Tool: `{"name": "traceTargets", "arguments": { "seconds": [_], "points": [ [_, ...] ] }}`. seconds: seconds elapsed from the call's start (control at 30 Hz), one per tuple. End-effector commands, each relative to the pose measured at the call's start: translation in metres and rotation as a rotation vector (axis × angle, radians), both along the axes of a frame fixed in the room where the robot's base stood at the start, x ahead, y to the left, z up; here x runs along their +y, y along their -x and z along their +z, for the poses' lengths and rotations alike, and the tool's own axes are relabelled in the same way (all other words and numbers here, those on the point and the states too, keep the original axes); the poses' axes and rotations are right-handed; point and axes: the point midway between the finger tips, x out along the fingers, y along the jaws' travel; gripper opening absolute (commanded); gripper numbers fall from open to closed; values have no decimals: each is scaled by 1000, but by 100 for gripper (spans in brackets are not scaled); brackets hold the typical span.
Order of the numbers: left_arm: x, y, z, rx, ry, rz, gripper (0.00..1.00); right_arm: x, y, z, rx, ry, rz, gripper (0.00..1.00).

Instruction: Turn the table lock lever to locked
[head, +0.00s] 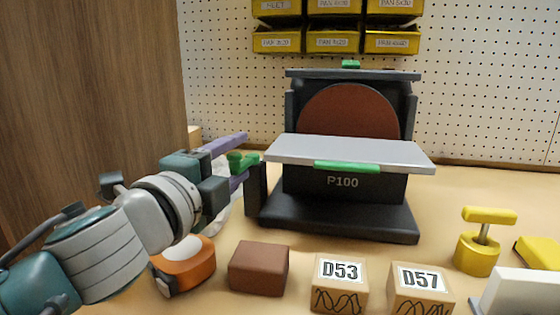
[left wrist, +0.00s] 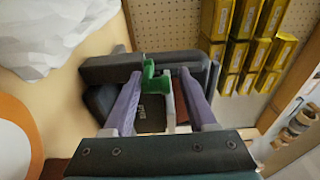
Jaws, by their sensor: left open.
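The dark disc sander marked P100 (head: 342,183) stands on the bench, with a red-brown disc and a tilting grey table (head: 350,151). A green lever (head: 241,163) sits at the left side of the sander; it also shows in the left wrist view (left wrist: 155,81). My left gripper (head: 243,158) is open, its two purple fingers on either side of the green lever. In the left wrist view the fingers (left wrist: 161,76) flank the lever with gaps visible, and I cannot tell whether either touches it. My right gripper is not in view.
In front lie an orange tape measure (head: 184,266), a brown block (head: 259,268), and wooden blocks D53 (head: 340,286) and D57 (head: 420,289). A yellow handled object (head: 479,252) stands at right. Yellow bins (head: 333,42) hang on the pegboard. A wooden panel (head: 90,100) bounds the left.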

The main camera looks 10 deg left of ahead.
Motion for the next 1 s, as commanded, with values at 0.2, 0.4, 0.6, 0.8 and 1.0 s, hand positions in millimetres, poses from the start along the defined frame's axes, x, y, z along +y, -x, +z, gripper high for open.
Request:
{"name": "traceTargets", "arguments": {
  "seconds": [0.2,0.4,0.6,0.8,1.0],
  "points": [
    [0,0,0,0,1,0,56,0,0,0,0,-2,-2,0],
    [0,0,0,-1,1,0,34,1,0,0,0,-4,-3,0],
    [0,0,3,-5,1,-1,11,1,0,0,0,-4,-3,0],
    [-1,-1,5,-11,2,-3,0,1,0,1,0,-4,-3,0],
    [-4,-1,5,-14,7,31,0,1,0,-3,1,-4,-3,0]
  ]
}}
